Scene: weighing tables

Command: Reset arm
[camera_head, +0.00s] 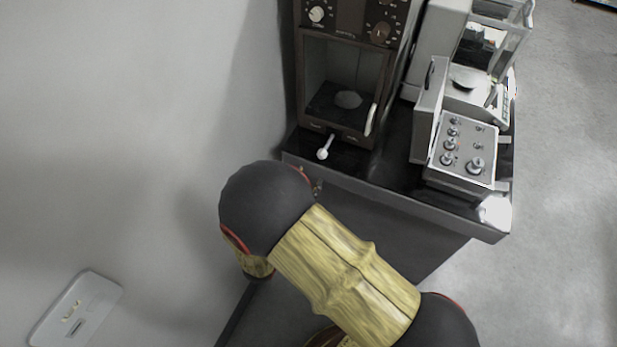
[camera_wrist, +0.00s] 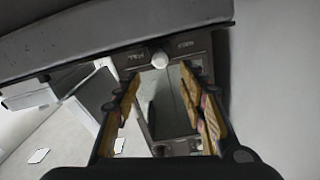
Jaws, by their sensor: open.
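My arm crosses the lower middle of the head view, and my gripper does not show there. In the wrist view my gripper (camera_wrist: 160,78) is open, its two wood-coloured fingers apart with nothing held between them. Beyond the fingers is a dark balance (camera_wrist: 222,60) with a glass front, seen upside down. In the head view the same dark balance (camera_head: 312,38) stands upright on the table (camera_head: 385,192), with a pale round thing in its chamber. A lever with a white knob (camera_head: 323,154) sticks out at its front, and the knob also shows in the wrist view (camera_wrist: 160,59).
A grey box with several knobbed weights (camera_head: 478,155) stands open near the table's right edge. A white balance (camera_head: 432,45) with a glass shield is behind it. The wall is close on the left, with a white panel (camera_head: 78,312). Open floor lies to the right.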

